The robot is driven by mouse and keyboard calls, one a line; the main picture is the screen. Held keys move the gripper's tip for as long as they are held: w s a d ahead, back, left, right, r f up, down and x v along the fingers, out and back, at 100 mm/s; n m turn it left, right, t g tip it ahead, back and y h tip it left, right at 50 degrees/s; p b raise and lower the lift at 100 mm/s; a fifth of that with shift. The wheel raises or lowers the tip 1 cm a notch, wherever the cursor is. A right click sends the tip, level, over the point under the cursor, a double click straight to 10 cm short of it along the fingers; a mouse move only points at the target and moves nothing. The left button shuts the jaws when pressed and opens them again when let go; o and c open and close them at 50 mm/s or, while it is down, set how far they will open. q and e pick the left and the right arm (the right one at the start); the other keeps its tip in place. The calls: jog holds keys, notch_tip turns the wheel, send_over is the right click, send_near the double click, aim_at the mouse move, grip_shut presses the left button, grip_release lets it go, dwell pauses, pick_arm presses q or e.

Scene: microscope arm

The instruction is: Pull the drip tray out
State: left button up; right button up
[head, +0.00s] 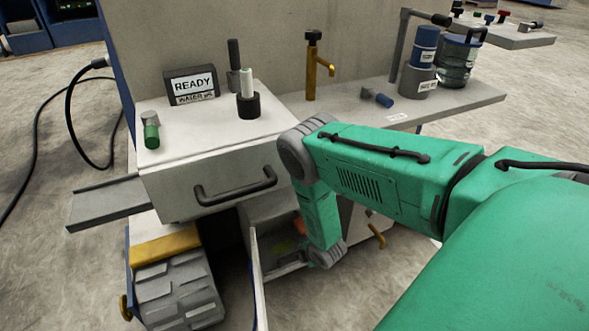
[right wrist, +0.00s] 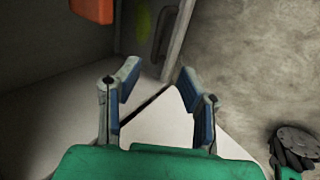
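I cannot tell for certain which part is the drip tray. A grey, shallow metal tray or shelf (head: 108,202) sticks out at the left of the bench unit in the head view. In the right wrist view a pale flat surface (right wrist: 160,125) lies beyond and between my fingers; it may be a tray or a compartment floor. My right gripper (right wrist: 157,83) is open, its two blue-padded fingers apart with nothing between them. In the head view my right arm reaches down in front of the open lower compartment, and its fingers are hidden. My left gripper is not in view.
The drawer front has a black handle (head: 235,188). An open door (head: 258,280) stands by the lower compartment. An orange block (right wrist: 92,10) is at upper left in the wrist view. Concrete floor is free at right.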

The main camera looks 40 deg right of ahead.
aim_at(296, 254)
jog(key=b+x, duration=0.6)
jog(key=x, duration=0.6)
jog(key=shift+d+f+b, duration=0.1)
jog(key=shift+f+b, duration=0.15)
jog(key=shift+b, duration=0.15)
jog(key=shift+w+d+f+b, duration=0.2)
jog(key=shift+w+f+b, duration=0.15)
jog(key=shift+w+f, duration=0.1)
jog(key=shift+c, duration=0.3)
jog(key=shift+s, duration=0.1)
grip_shut()
